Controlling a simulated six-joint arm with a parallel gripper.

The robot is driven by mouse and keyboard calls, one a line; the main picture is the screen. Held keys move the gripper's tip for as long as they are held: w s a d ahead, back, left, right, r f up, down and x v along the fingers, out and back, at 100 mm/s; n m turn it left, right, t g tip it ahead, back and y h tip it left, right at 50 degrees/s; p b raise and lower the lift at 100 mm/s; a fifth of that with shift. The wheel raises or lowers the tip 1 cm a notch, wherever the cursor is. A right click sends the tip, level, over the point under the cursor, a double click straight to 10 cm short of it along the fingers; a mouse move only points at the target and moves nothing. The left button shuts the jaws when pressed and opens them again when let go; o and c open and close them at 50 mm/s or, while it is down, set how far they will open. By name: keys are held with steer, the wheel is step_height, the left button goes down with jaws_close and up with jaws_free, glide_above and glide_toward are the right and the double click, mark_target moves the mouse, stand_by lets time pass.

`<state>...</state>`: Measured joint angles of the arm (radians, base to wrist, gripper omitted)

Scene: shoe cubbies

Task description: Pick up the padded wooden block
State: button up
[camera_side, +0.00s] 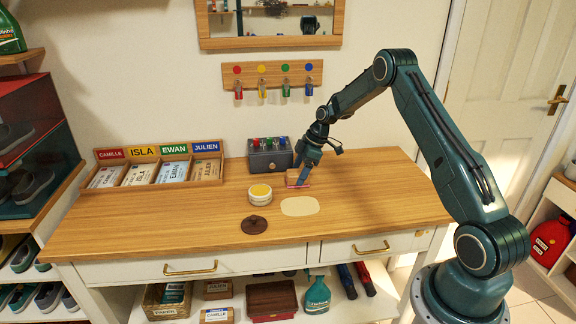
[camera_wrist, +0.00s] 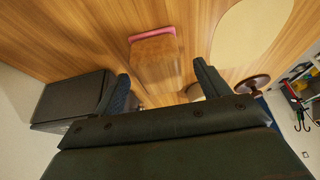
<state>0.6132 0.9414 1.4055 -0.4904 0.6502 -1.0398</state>
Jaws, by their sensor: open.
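The padded wooden block (camera_wrist: 156,62) is a brown wooden block with a pink pad along one end. In the wrist view it stands on the table between and ahead of the two fingers of my gripper (camera_wrist: 160,88). In the side view the block (camera_side: 292,178) is partly hidden behind a finger, with a thin pink edge at its base. My gripper (camera_side: 303,172) is open, pointing down at the block. The wrist view shows space on both sides of the block. Whether a finger touches it cannot be seen.
A grey box with coloured knobs (camera_side: 268,160) stands close behind the block. A cream oval mat (camera_side: 300,206), a round tin with a yellow top (camera_side: 260,194) and a dark brown round item (camera_side: 254,225) lie in front. A name-labelled tray (camera_side: 160,172) is at left. The table's right side is clear.

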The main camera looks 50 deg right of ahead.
steer(key=shift+x, duration=1.05)
steer(key=shift+c, duration=0.2)
steer(key=c, duration=1)
